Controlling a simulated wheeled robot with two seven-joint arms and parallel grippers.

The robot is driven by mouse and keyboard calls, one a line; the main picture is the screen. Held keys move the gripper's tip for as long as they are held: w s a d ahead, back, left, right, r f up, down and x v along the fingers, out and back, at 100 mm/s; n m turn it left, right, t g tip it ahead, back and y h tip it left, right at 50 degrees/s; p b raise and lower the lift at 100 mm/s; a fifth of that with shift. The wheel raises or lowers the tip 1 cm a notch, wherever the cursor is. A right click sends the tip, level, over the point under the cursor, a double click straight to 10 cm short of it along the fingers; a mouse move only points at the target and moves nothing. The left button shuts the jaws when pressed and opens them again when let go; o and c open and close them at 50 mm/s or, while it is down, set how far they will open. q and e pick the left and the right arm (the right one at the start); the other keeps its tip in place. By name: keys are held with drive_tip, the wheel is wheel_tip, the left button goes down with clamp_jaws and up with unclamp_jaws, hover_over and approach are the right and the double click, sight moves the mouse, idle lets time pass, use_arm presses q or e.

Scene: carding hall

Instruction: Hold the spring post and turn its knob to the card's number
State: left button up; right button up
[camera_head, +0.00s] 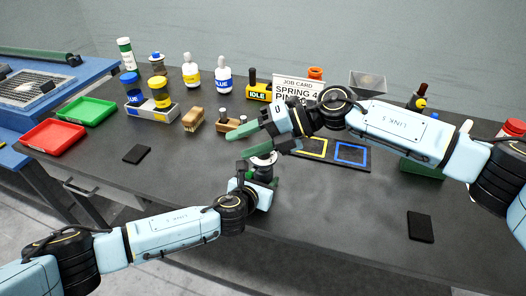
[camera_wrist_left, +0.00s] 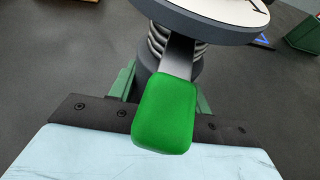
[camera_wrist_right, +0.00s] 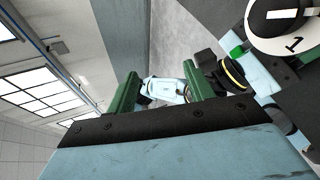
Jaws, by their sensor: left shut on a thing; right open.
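The spring post (camera_head: 263,172) stands on the dark bench, its pale dial partly hidden by my right gripper. In the left wrist view the post (camera_wrist_left: 152,50) has a coiled spring, a round dial on top and a green tab (camera_wrist_left: 165,110) in front. My left gripper (camera_wrist_left: 162,88) is shut around the post below the dial. My right gripper (camera_head: 243,146) is open and empty above the post. In the right wrist view the black knob (camera_wrist_right: 283,14) with a white bar lies right of its fingers, beside a dial figure 1. The job card (camera_head: 298,88) reads SPRING 4; its lower line is partly hidden.
Red (camera_head: 53,135) and green (camera_head: 86,111) trays sit at the left. A board with yellow and blue outlines (camera_head: 351,154) lies to the right. The bench front between the arms is mostly clear.

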drive_tip(key=m+y, duration=0.2)
drive_tip(key=m, duration=0.2)
drive_tip(key=m+t, duration=1.2)
drive_tip(key=m, duration=1.2)
approach(269, 154)
drive_tip(key=shift+h, duration=0.3)
drive_tip(key=x, duration=1.2)
drive_tip(key=shift+s+r, duration=0.1)
drive_tip(key=shift+r, duration=0.1)
drive_tip(key=c, duration=1)
drive_tip(key=shift+o, duration=0.2)
drive_tip(key=shift+g, duration=0.3)
